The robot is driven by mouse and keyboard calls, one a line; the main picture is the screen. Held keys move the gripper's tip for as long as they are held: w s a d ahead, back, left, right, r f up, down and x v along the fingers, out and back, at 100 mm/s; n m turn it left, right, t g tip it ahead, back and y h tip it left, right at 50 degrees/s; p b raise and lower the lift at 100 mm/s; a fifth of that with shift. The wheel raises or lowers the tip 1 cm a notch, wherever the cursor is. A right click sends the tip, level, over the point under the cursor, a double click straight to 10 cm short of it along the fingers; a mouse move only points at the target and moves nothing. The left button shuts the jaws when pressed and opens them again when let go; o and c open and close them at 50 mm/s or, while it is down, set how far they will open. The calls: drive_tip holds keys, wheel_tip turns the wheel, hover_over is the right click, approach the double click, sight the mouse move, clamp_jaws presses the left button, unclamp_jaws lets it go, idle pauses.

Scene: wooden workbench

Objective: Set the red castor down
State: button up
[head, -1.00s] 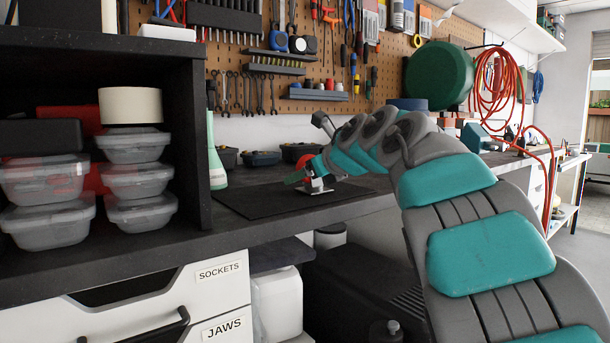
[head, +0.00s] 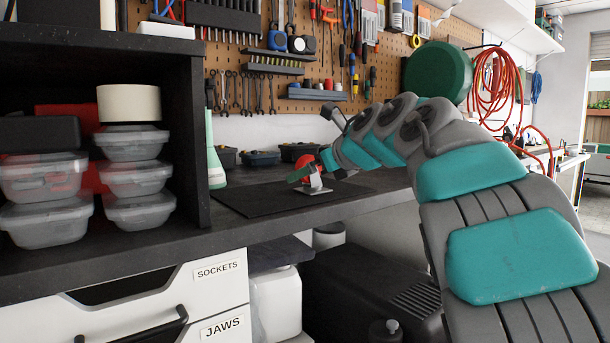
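The red castor (head: 314,182) shows a pale metal bracket and flat plate, low over the black mat (head: 245,203) on the workbench. Its plate looks close to the mat; I cannot tell if it touches. My gripper (head: 304,172) is at the castor, reaching in from the right, with a green finger across the red part. The fingers overlap the castor, so I cannot tell whether they grip it or stand apart around it.
A pale green bottle (head: 215,158) stands left of the mat beside the black shelf (head: 203,130) with stacked clear tubs (head: 138,178). Dark bins (head: 262,158) stand behind. The left of the mat is bare.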

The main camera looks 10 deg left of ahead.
drive_tip(key=v, duration=0.8)
drive_tip(key=shift+s+d+r+b, duration=0.15)
drive_tip(key=shift+d+b, duration=0.05)
drive_tip(key=shift+b, duration=0.1)
